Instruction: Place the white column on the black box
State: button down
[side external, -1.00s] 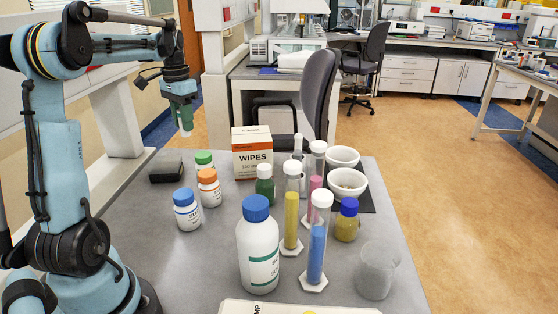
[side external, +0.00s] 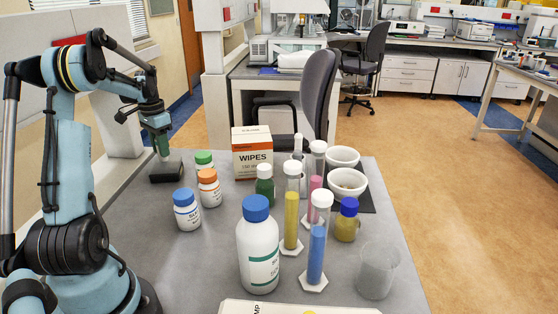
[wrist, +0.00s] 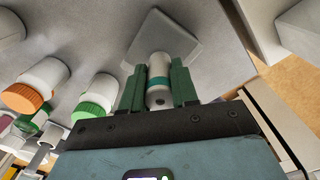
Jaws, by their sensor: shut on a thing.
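The white column (wrist: 158,68) has a teal band and stands between the green fingers of my gripper (wrist: 160,88) in the wrist view. My gripper is shut on it. In the side view my gripper (side external: 161,143) is low over the back left of the table, at the black box (side external: 167,175). The column is mostly hidden by the fingers there. The black box is low and flat; in the wrist view a grey-looking square block (wrist: 160,37) lies beyond the column's far end. I cannot tell whether the column touches the box.
White bottles with green (side external: 204,158), orange (side external: 207,176) and blue (side external: 184,196) caps stand right of and in front of the box. A wipes carton (side external: 252,153) is farther right. Cylinders, a large bottle (side external: 258,250) and a beaker (side external: 378,270) fill the front right.

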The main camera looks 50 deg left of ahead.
jog(key=shift+f, duration=0.3)
jog(key=c, duration=0.9)
grip_release()
jog(key=shift+o, duration=0.2)
jog(key=shift+r, duration=0.1)
notch_tip(320, 180, up, 12)
jog(key=shift+r, duration=0.1)
jog(key=shift+f, duration=5.35)
